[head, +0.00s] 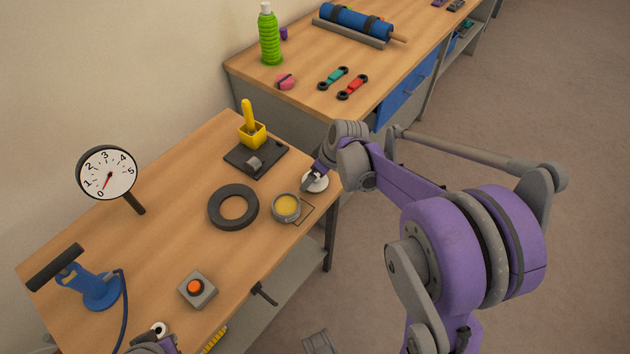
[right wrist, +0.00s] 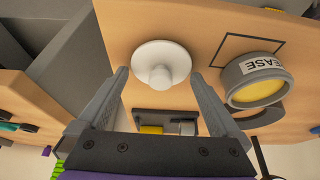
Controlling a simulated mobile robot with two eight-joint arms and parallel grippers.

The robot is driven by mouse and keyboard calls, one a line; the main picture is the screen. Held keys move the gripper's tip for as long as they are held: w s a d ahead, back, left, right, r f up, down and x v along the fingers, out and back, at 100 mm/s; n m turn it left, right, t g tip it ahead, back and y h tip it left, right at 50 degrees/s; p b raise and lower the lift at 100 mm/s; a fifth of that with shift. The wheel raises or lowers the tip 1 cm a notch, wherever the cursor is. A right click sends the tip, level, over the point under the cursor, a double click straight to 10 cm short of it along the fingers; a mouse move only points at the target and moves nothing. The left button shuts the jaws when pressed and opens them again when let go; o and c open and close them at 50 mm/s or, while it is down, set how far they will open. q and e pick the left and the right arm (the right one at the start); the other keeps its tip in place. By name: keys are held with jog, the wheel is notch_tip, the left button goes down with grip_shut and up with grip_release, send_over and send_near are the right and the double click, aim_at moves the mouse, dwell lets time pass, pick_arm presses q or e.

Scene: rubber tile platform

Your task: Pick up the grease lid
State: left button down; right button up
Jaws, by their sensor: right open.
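The grease lid, a white disc with a round knob, lies on the bench near its right edge in the head view (head: 318,184). It also shows in the right wrist view (right wrist: 162,58), knob facing the camera. My right gripper (head: 311,179) is over the lid; in the right wrist view (right wrist: 160,76) its fingers are open, one on each side of the knob, and hold nothing. The grease tin (head: 286,207), grey with yellow grease inside, stands open beside the lid. A small purple and grey part of my left arm shows at the bottom edge; its jaws cannot be made out.
A black ring (head: 233,206) lies left of the tin. A dark plate (head: 256,158) with a yellow holder (head: 252,134) is behind. A grey box with an orange button (head: 197,290), a gauge (head: 107,173) and a blue tool (head: 100,290) stand further left.

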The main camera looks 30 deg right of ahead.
jog(key=shift+w+f, duration=0.1)
jog(key=shift+f, duration=0.15)
jog(key=c, duration=1)
jog(key=shift+o, duration=0.2)
jog(key=shift+r, duration=0.1)
